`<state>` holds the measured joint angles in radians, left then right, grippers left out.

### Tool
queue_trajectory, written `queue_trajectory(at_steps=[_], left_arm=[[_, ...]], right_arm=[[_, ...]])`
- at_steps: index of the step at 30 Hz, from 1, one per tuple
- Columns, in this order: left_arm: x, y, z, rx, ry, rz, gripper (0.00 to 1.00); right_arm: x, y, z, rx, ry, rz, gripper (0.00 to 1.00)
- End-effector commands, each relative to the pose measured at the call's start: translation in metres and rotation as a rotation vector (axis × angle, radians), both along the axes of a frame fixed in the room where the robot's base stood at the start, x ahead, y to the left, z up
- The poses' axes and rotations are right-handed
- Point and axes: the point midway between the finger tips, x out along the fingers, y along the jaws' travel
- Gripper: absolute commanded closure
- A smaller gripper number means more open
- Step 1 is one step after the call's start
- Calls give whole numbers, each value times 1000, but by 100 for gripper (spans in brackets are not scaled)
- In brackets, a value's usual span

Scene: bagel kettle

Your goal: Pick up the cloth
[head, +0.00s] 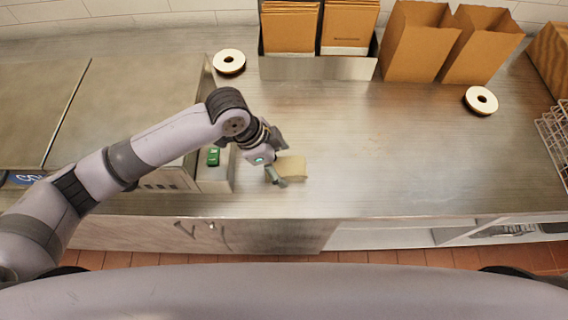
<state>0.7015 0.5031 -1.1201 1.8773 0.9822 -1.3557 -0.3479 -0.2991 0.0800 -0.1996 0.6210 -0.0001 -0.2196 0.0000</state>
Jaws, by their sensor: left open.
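A small tan folded cloth (292,167) lies on the metal counter, a little left of the picture's middle. My left gripper (277,163) is at the cloth's left side, with its fingers apart. One finger is near the cloth's lower left corner and the other is above its upper left side. I cannot tell whether the fingers touch the cloth. The gripper hides part of the cloth's left edge. My right gripper is not in view.
A metal appliance with a green switch (213,156) stands left of the gripper. A wire rack (555,135) is at the right. The counter's middle right is clear.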

Motion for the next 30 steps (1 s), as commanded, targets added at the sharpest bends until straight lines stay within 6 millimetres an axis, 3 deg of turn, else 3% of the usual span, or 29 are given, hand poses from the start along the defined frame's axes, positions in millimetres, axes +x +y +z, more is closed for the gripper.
queue_trajectory(at_steps=[6, 30], left_arm=[[1, -5, -14, 1, -1, 2, 27], [1, -5, -19, 0, -3, 1, 27]], right_arm=[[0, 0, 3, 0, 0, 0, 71], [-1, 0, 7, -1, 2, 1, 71]])
